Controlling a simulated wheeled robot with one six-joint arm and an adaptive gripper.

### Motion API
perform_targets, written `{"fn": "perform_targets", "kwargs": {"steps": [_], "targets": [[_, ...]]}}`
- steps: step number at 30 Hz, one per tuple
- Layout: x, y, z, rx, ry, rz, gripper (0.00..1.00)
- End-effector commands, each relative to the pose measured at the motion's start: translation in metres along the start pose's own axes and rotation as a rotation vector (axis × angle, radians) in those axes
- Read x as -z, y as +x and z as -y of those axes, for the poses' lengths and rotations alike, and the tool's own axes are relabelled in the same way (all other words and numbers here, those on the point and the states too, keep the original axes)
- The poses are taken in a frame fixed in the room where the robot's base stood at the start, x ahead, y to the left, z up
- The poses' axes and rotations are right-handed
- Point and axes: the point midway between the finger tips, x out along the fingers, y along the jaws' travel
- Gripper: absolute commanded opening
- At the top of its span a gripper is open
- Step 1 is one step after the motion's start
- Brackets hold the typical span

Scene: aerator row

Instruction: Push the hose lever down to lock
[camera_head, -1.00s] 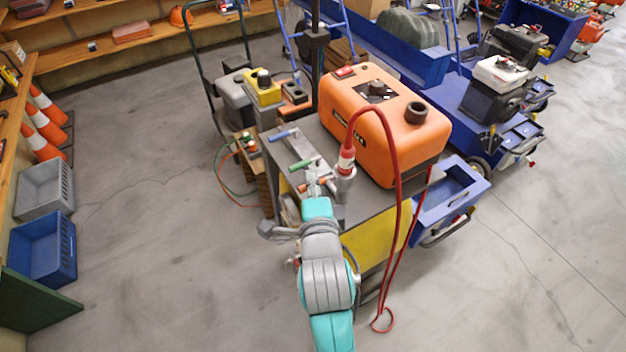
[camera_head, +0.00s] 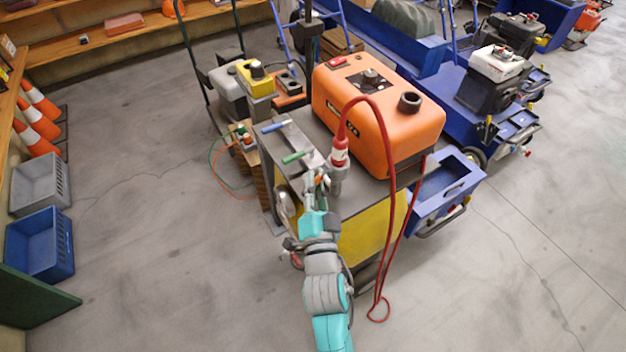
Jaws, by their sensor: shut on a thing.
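The red hose (camera_head: 388,170) arches from a red and white coupling (camera_head: 340,153), which sits upright in a grey socket (camera_head: 337,180) at the cart's near edge. My gripper (camera_head: 319,184) is just left of this socket, its fingers shut. The small lever beside the socket is mostly hidden by the fingers, and I cannot make out its angle. My gripper appears closed on that lever. A lever with a blue handle (camera_head: 274,127) and one with a green handle (camera_head: 294,157) lie on the grey plate behind, apart from my gripper.
An orange tank unit (camera_head: 375,115) stands on the grey cart, right behind the coupling. The hose hangs down to the floor at the cart's right. A blue drawer box (camera_head: 440,190) is at the right. The floor at the left is open, with crates (camera_head: 40,245) and cones (camera_head: 38,120) beyond.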

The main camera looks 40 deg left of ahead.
Motion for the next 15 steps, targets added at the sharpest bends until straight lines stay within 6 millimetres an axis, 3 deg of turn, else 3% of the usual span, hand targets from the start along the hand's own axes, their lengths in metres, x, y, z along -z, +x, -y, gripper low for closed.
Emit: {"fn": "perform_targets", "kwargs": {"steps": [15], "targets": [[-0.0057,-0.0021,-0.0022,0.059,-0.130,-0.027,0.00]]}}
